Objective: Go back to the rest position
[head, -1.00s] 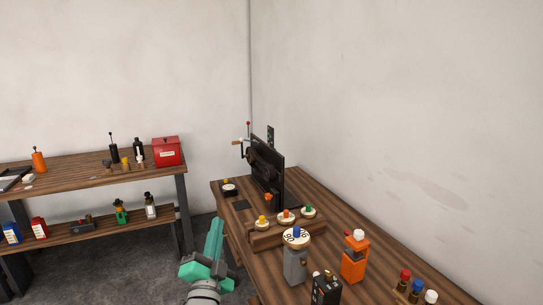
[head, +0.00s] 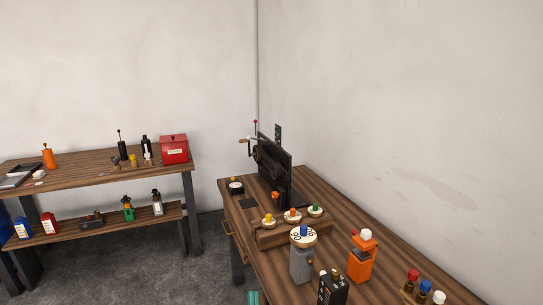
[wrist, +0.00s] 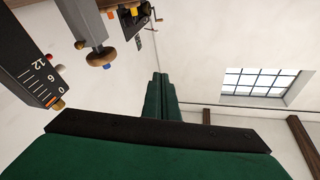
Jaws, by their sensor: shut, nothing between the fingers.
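My gripper shows in the wrist view (wrist: 160,80), with its two green fingers together and nothing between them. In the head view only a small teal piece of my arm shows at the bottom edge, beside the front of the workbench (head: 236,205); the rest is out of frame. On the bench stands a black upright panel with a crank (head: 273,170).
Near the arm on the bench are a grey post with a round numbered top (head: 302,262), an orange device (head: 361,260) and a black box with a scale (head: 332,289). The box also shows in the wrist view (wrist: 30,68). A shelf (head: 90,170) with a red box (head: 174,149) stands left. Grey floor lies between.

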